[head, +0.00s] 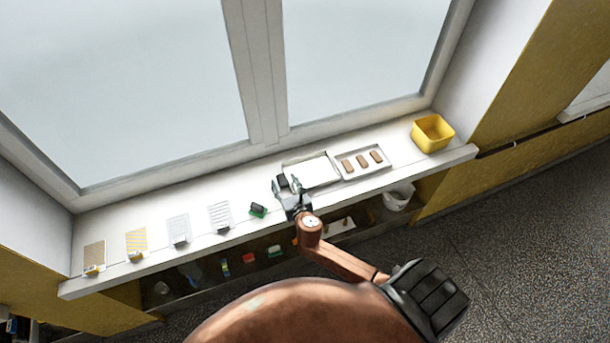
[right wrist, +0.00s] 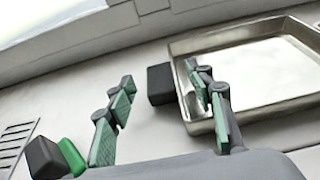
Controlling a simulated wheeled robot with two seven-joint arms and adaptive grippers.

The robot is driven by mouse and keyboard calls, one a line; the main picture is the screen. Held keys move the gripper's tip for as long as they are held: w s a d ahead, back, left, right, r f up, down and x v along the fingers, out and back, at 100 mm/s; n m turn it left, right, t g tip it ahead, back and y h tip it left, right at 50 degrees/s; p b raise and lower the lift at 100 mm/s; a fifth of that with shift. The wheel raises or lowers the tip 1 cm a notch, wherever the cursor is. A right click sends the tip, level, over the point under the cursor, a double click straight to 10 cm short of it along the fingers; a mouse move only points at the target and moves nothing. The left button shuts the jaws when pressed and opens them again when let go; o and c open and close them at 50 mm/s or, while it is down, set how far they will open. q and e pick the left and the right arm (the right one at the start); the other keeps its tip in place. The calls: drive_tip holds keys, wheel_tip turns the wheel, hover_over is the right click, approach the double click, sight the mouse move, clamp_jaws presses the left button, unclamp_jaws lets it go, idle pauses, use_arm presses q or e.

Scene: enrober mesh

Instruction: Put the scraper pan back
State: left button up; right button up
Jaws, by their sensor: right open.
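A shallow metal pan (head: 314,171) with a raised rim lies flat on the white sill, right of my right gripper (head: 287,187). It also shows in the right wrist view (right wrist: 262,82), with a black block-shaped handle (right wrist: 161,84) at its left side. My right gripper is open, and in the wrist view (right wrist: 165,108) its green-padded fingers stand apart with the handle showing between and beyond them. The right finger overlaps the pan's left rim in that view. I cannot tell whether it touches. My left gripper is not in view.
A green and black block (head: 258,210) sits left of the gripper. Several slotted or striped plates (head: 219,216) line the sill further left. A tray with 3 brown bars (head: 343,174) and a yellow bin (head: 433,133) stand right. A window backs the sill; a shelf with items lies below.

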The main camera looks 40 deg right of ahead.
drive_tip(key=shift+w+f, duration=0.1)
drive_tip(key=shift+w, duration=0.1)
clamp_jaws()
idle(0.5)
